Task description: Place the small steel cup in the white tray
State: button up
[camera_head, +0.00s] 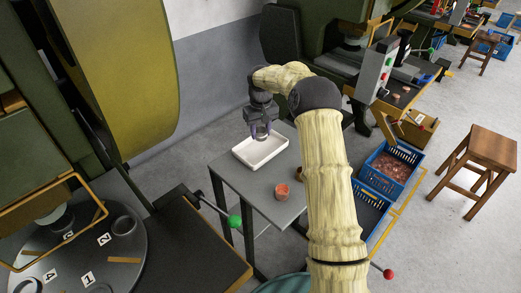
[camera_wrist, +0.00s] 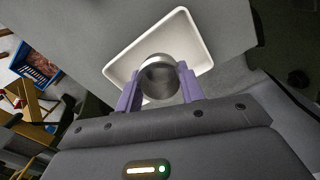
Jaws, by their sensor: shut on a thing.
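The small steel cup (camera_wrist: 160,77) is round and grey, seen from above in the wrist view between purple fingers. My gripper (camera_wrist: 158,90) is shut on it. The white tray (camera_wrist: 185,22) is a shallow rectangle behind the cup in the wrist view, and the cup overlaps its near part. In the head view the white tray (camera_head: 276,154) stands on a grey table (camera_head: 235,172), and my gripper (camera_head: 260,132) is above its left back part. The cup is small and hard to make out there. I cannot tell whether it touches the tray floor.
A reddish copper-coloured cup (camera_head: 282,191) stands on the table in front of the tray. Blue crates (camera_head: 407,155) stand right of the table, one holding copper pieces. A green-knobbed lever (camera_head: 234,221) is near the table's left side. A wooden stool (camera_head: 489,147) is at the right.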

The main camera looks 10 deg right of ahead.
send_over(261, 157)
notch_tip(261, 157, down, 6)
jog(key=shift+f, duration=0.1)
jog(key=shift+f, duration=1.8)
jog(key=shift+f, duration=0.2)
jog(key=o, duration=1)
jog(key=shift+o, duration=0.2)
jog(key=shift+r, duration=0.1)
notch_tip(261, 157, up, 12)
jog(key=shift+r, duration=0.1)
